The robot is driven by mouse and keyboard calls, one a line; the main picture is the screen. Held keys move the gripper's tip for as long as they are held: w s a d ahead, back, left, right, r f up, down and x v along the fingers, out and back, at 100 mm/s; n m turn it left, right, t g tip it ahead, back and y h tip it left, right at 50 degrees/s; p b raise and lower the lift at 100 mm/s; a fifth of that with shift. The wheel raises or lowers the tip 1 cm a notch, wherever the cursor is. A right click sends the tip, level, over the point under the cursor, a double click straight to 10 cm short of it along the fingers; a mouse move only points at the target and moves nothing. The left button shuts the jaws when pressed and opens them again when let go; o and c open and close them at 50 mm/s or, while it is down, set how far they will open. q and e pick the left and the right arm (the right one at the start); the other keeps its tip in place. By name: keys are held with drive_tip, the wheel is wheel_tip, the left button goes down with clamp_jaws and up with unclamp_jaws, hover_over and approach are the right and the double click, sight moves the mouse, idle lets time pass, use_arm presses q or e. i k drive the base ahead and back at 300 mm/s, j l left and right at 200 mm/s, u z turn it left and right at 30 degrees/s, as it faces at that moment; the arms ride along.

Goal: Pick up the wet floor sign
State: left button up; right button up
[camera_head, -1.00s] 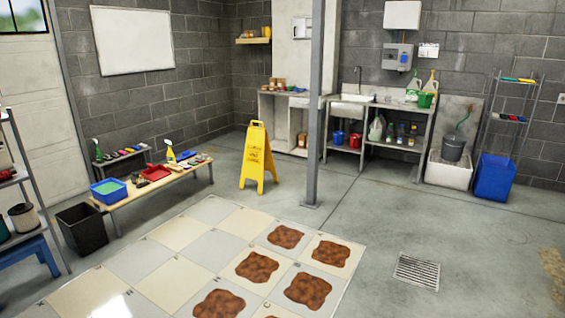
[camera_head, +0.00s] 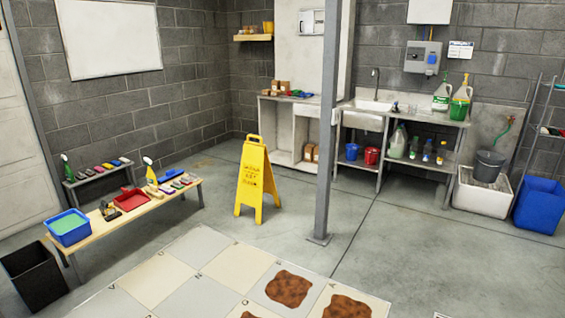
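The yellow wet floor sign (camera_head: 255,181) stands upright and opened out on the grey concrete floor, left of centre in the head view. It has dark lettering on its front and a handle opening at the top. It stands between the low wooden bench and the grey metal post, apart from both. Neither of my grippers shows in the head view.
A grey post (camera_head: 329,130) rises right of the sign. A bench (camera_head: 150,212) with trays and brushes stands left, a black bin (camera_head: 33,277) in front of it. Tiles (camera_head: 200,245) with brown stains lie in front. A sink counter (camera_head: 375,102) stands behind.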

sight(250, 192)
drive_tip(key=i, duration=1.95)
drive_tip(key=i+u, duration=0.1)
drive_tip(key=i, duration=0.55)
drive_tip(key=i+l+u, duration=0.1)
drive_tip(key=i, duration=0.55)
drive_tip(key=i+l+u, duration=0.1)
drive_tip(key=i, duration=0.55)
drive_tip(key=l, duration=0.1)
